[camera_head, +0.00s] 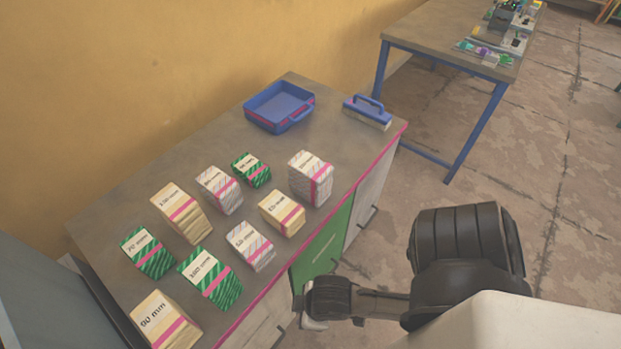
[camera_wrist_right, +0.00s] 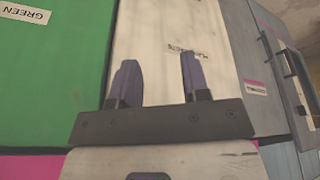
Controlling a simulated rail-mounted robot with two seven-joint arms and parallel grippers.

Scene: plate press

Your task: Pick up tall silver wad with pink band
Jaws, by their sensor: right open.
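The tall silver wad with a pink band (camera_head: 310,177) stands upright at the right side of the grey bench top, near its pink front edge. It looks taller than the other silver wads (camera_head: 219,190) and (camera_head: 250,246), which also have pink bands. My right gripper (camera_wrist_right: 160,80) is open and empty, facing the bench's cabinet fronts in the wrist view. In the head view my right arm is low in front of the bench, apart from the wads, and its fingers are not clear. My left gripper is not in view.
Several cream and green banded wads surround the silver ones; a cream wad (camera_head: 282,212) stands close by. A blue tray (camera_head: 279,109) and a blue-handled block (camera_head: 367,112) are at the back. A green cabinet front (camera_wrist_right: 50,80) is beside a white one (camera_wrist_right: 150,35).

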